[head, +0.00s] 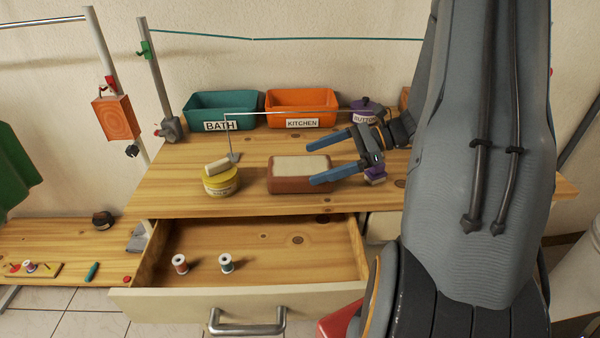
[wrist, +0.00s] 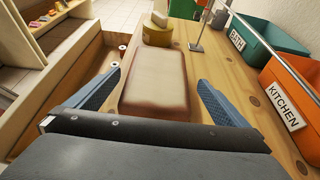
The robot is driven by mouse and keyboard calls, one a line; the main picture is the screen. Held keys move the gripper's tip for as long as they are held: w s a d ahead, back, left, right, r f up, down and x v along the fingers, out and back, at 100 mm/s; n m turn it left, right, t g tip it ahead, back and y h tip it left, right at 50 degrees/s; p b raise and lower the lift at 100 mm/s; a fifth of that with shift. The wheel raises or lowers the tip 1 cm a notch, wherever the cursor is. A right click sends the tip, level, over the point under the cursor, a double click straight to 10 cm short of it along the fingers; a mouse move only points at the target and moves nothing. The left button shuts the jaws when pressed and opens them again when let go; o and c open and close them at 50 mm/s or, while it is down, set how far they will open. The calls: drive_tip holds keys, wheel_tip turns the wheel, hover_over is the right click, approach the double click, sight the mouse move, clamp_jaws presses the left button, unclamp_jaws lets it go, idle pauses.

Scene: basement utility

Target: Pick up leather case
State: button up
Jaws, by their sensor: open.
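The leather case is most likely the brown, rounded block with a pale top (head: 290,178) on the wooden tabletop. In the wrist view the case (wrist: 158,82) lies straight ahead, between my fingers. My gripper (head: 316,158) is open, with its two blue fingers apart and nothing held. In the head view its fingertips are at the right end of the case, one toward the back and one toward the front. I cannot tell whether the fingers touch the case.
A yellow tin (head: 221,182) with a pale block on it stands left of the case, near a thin metal stand (head: 233,157). The teal BATH bin (head: 220,108) and orange KITCHEN bin (head: 302,106) are behind. An open drawer (head: 250,300) holding two spools juts out in front.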

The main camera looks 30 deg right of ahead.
sight(308, 165)
drive_tip(key=p+x, duration=0.2)
drive_tip(key=x, duration=0.3)
drive_tip(key=shift+s+f, duration=0.1)
drive_tip(key=shift+f, duration=0.05)
drive_tip(key=shift+c, duration=0.3)
drive_tip(key=c, duration=1.5)
